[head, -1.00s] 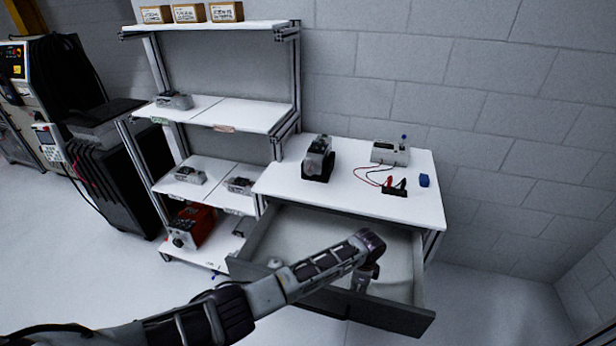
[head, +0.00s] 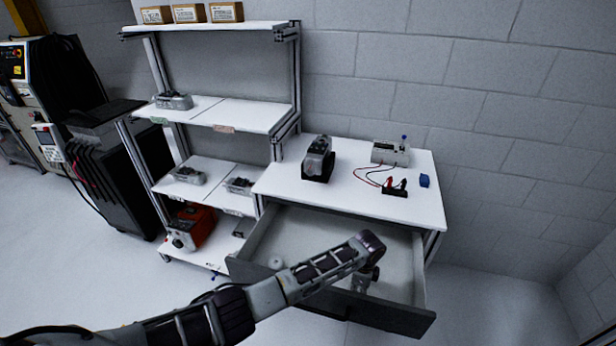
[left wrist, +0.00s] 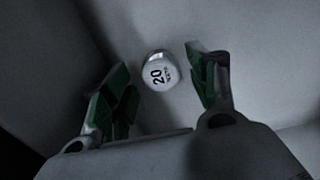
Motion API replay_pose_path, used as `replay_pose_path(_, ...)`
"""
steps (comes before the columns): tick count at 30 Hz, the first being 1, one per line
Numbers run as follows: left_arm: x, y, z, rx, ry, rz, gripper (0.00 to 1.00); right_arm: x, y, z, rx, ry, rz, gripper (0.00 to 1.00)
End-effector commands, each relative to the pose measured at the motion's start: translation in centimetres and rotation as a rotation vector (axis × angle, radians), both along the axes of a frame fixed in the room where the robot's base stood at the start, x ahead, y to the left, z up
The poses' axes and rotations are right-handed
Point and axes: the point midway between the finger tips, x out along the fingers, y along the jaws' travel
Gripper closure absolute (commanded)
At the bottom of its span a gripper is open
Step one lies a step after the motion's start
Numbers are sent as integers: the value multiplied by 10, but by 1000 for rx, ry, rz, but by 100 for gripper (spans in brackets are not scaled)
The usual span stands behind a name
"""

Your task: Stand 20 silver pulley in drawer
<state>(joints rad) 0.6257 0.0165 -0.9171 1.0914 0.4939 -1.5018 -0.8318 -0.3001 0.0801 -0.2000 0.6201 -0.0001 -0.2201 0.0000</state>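The silver pulley (left wrist: 160,72) shows in the left wrist view with a pale round face marked "20" and a shiny silver rim. It sits between the spread green-padded fingers of my left gripper (left wrist: 164,84), with a gap on both sides. In the head view my left gripper (head: 364,284) points down inside the open drawer (head: 300,222), near its front panel; the pulley below it cannot be made out there. A small pale round object (head: 276,262) lies at the drawer's front left; its label is unreadable. My right gripper is not in view.
A white table (head: 340,185) above the drawer holds a dark device (head: 318,160), a meter (head: 390,152) with red and black leads, and a blue block (head: 424,180). A shelf rack (head: 250,113) with grey parts stands at left. Most of the drawer floor is clear.

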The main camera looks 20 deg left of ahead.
Motion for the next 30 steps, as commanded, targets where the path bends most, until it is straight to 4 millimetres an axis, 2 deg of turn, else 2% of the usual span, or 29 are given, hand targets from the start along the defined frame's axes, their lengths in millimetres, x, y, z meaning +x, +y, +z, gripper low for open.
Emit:
replay_pose_path(14, 0, 0, 8, 0, -1, 0, 41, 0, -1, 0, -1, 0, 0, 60)
replay_pose_path(20, 1, 0, 26, -1, -2, 0, 41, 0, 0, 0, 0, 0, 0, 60)
replay_pose_path(30, 1, 0, 74, -1, -1, 0, 41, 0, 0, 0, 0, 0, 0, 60)
